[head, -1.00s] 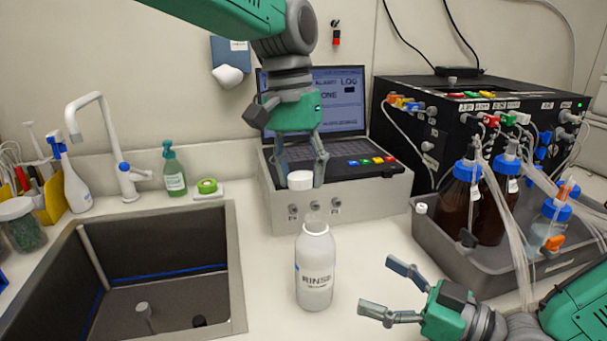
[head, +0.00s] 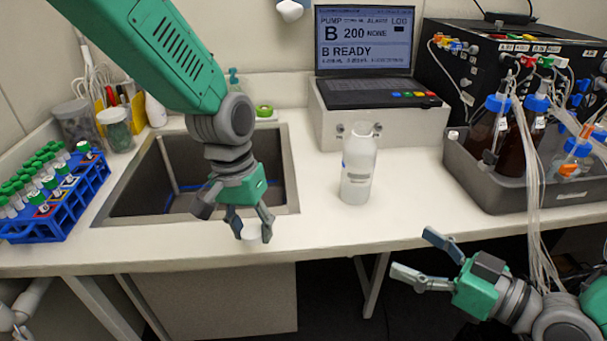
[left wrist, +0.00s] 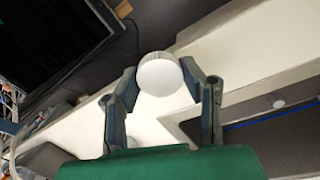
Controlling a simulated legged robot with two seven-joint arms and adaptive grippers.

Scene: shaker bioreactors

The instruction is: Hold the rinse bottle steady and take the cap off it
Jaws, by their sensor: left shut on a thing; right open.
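The rinse bottle (head: 358,167) is white and stands upright and uncapped on the counter, right of the sink. No gripper touches it. My left gripper (head: 251,228) is shut on the white cap (head: 252,233) and holds it near the sink's front right corner, left of the bottle. In the left wrist view the round cap (left wrist: 160,73) sits between the two fingertips. My right gripper (head: 418,257) is open and empty, low at the right, in front of the counter edge.
The sink (head: 285,170) is behind my left gripper. A blue tube rack (head: 75,205) stands at the far left. A laptop (head: 365,45) sits on a grey box behind the bottle. A grey tray (head: 480,190) with bottles and tubing is at the right. The counter beside the bottle is clear.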

